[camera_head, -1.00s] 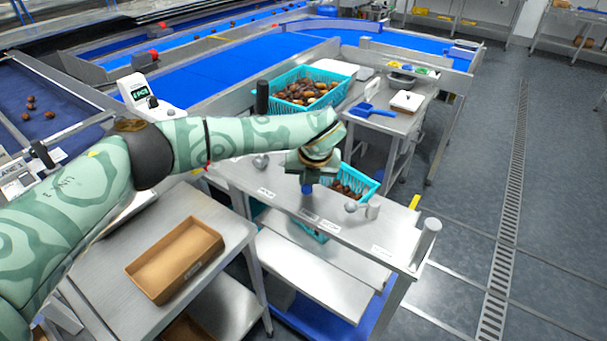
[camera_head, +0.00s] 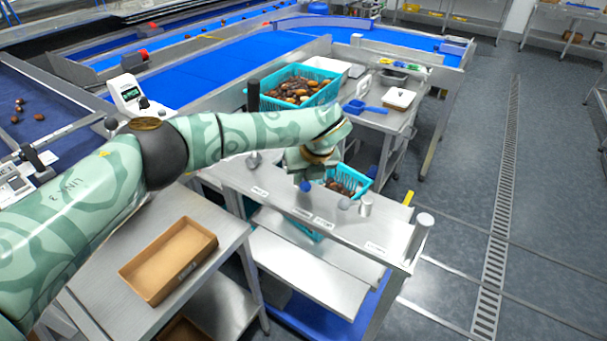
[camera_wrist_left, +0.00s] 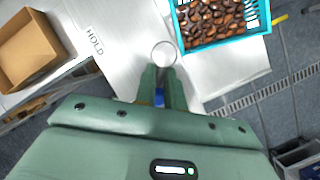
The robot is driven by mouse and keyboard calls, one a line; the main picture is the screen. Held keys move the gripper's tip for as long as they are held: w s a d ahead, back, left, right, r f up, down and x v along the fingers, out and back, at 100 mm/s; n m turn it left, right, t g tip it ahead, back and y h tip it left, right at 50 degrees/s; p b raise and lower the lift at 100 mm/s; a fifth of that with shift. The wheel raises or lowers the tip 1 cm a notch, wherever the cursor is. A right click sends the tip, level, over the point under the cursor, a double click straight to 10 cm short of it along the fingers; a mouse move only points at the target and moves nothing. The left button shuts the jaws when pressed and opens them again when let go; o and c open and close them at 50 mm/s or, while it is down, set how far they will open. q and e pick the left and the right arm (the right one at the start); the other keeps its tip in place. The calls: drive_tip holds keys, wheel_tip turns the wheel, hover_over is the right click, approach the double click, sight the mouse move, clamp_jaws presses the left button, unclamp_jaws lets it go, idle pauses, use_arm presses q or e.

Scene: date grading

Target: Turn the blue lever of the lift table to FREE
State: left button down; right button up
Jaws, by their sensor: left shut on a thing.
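The lift table (camera_head: 290,196) is a steel-topped table with small printed labels along its front. The blue lever (camera_head: 306,187) shows as a small blue end beneath my left gripper (camera_head: 304,178). In the left wrist view the gripper (camera_wrist_left: 160,92) is shut on the blue lever (camera_wrist_left: 159,98), seen between its fingers. A round pale post top (camera_wrist_left: 164,54) lies just beyond the fingertips. A label reading HOLD (camera_wrist_left: 95,41) lies to its left. Most of the lever is hidden by the gripper, and I cannot read a FREE label. My right gripper is not in view.
A cardboard tray (camera_head: 208,246) lies on the left bench.

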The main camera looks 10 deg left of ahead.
use_arm(q)
drive_tip(key=c, duration=1.6)
unclamp_jaws()
drive_tip(key=shift+w+a+r, duration=0.15)
drive_tip(key=shift+w+r, duration=0.15)
drive_tip(key=shift+c, duration=0.2)
drive_tip(key=shift+o, duration=0.8)
drive_tip(key=shift+f, duration=0.25)
drive_tip(key=p+v, duration=0.2)
drive_tip(key=v, duration=1.4)
